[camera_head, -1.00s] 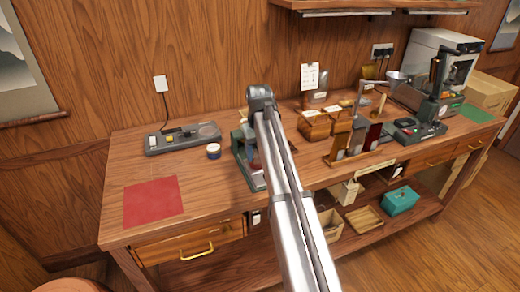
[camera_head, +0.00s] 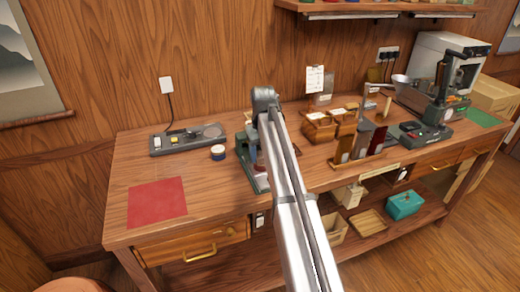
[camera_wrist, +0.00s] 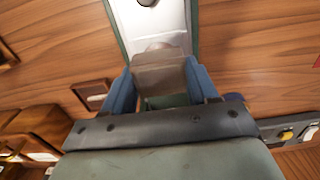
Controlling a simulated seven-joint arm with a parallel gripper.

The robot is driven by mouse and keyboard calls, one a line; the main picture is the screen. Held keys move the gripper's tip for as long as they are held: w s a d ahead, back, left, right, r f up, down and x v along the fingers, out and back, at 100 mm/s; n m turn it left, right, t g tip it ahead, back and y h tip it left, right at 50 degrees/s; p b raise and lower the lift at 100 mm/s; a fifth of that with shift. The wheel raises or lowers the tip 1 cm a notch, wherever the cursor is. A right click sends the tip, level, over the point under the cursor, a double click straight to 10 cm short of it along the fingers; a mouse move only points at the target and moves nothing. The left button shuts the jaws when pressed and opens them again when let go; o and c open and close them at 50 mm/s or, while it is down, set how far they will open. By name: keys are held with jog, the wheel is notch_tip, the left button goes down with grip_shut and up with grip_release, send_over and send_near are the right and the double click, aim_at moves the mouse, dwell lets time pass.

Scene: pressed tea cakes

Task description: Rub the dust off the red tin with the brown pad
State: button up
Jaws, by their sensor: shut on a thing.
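In the wrist view my gripper (camera_wrist: 160,70) has its two blue fingers closed on a dull brown block (camera_wrist: 160,80), which looks like the brown pad. The pad is over a green-edged, pale-topped stand (camera_wrist: 127,25), and a small pinkish rounded thing shows just past it. I cannot tell whether the pad touches anything. In the head view the stand (camera_head: 250,172) is partly behind my arm, which also hides most of my gripper. I cannot make out the red tin for certain, nor any dust on it.
A red mat (camera_head: 157,202) lies on the bench at left, with bare wood around it. A small round jar (camera_head: 218,152) and a grey device (camera_head: 185,139) are left of the stand. Brown boxes (camera_head: 318,127) and a wooden rack (camera_head: 357,165) stand to its right.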

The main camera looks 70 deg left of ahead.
jog(key=shift+d, duration=0.95)
jog(key=shift+r, duration=4.05)
